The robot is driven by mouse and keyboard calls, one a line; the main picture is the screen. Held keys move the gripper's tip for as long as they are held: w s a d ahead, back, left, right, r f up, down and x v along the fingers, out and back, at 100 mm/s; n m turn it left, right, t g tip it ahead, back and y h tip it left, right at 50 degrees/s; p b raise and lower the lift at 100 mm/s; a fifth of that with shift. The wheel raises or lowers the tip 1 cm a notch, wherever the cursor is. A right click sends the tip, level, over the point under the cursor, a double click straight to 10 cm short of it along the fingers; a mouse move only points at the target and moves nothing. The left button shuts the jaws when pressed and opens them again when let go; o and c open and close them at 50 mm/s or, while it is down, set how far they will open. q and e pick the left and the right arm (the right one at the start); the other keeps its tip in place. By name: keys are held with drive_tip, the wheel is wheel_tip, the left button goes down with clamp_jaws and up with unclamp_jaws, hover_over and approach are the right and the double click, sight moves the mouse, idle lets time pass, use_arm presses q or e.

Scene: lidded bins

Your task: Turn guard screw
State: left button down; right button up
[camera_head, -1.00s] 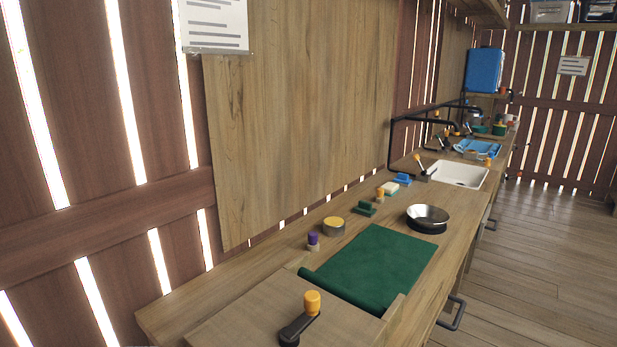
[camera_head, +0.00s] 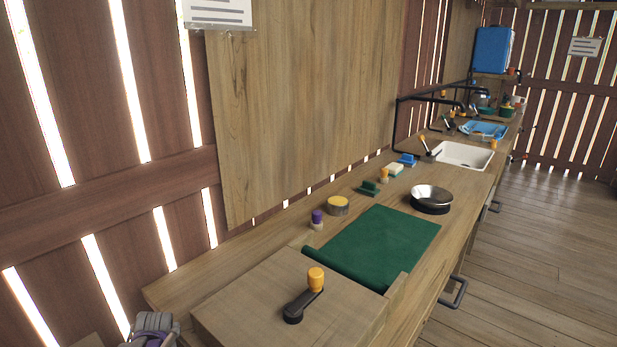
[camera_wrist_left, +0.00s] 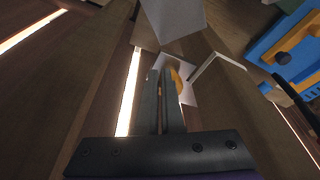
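No part is plainly marked as the guard screw. A black crank with a yellow-orange knob (camera_head: 316,280) sits on top of the wooden box (camera_head: 235,312) at the bench's near end. A grey part of my left arm with a purple band (camera_head: 152,328) shows at the lower left edge of the head view, left of the box and apart from the crank. In the left wrist view my left gripper (camera_wrist_left: 163,75) has its two fingers side by side, close together, with nothing visible between them. A small orange thing (camera_wrist_left: 176,78) shows behind the fingertips, partly hidden. My right gripper is out of view.
A green mat (camera_head: 375,245) lies beyond the box. A round dark pan (camera_head: 431,199), a yellow-topped tin (camera_head: 338,205) and a purple-capped piece (camera_head: 317,217) stand around it. A white sink (camera_head: 463,154) is farther back. Floor on the right is clear.

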use_arm(q)
drive_tip(key=shift+w+d, duration=0.1)
idle(0.5)
wheel_tip(320, 180, up, 6)
drive_tip(key=p, duration=0.3)
drive_tip(key=shift+d, duration=0.25)
drive_tip(key=shift+r+p, duration=0.1)
drive_tip(key=shift+p, duration=0.25)
wheel_tip(320, 180, down, 6)
drive_tip(key=s+b, duration=0.2)
drive_tip(key=shift+s+a, duration=0.35)
drive_tip(key=shift+s, duration=0.05)
idle(0.3)
